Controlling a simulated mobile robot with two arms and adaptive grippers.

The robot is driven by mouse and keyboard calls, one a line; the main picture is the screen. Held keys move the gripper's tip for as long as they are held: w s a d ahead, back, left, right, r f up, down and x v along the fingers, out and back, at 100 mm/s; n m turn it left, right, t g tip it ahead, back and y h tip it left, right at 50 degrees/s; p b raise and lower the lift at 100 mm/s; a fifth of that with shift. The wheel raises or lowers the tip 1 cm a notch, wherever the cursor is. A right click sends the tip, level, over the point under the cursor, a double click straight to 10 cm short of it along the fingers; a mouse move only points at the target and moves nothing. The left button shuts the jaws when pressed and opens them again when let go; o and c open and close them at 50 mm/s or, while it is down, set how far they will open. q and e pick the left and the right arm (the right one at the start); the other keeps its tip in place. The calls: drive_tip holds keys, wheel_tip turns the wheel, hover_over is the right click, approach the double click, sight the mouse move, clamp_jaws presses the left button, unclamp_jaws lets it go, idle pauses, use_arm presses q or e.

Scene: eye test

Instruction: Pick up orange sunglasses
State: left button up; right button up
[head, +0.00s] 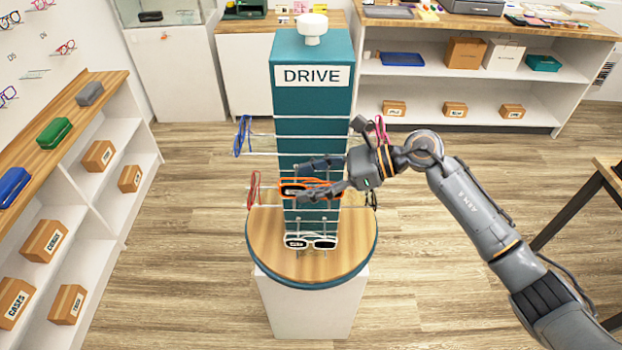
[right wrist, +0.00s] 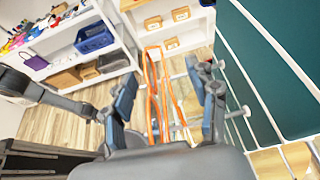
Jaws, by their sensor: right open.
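The orange sunglasses (head: 291,181) hang on the front of the teal display tower marked DRIVE (head: 312,97), at about mid height. My right gripper (head: 308,182) reaches in from the right, its fingers open above and below the sunglasses and partly covering them. In the right wrist view the orange frame (right wrist: 153,92) stands between the two open fingers of the gripper (right wrist: 165,90), apparently untouched by either. Contact is hard to tell. My left gripper is not in view.
White-framed sunglasses (head: 310,243) sit lower on the tower, above its round wooden base (head: 270,262). Blue glasses (head: 242,136), red glasses (head: 253,190) and pink glasses (head: 380,130) hang at its sides. Wire rods cross the tower. A shelf (head: 97,105) stands left; open floor surrounds the base.

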drive_tip(key=c, duration=1)
drive_tip(key=shift+d, duration=0.1)
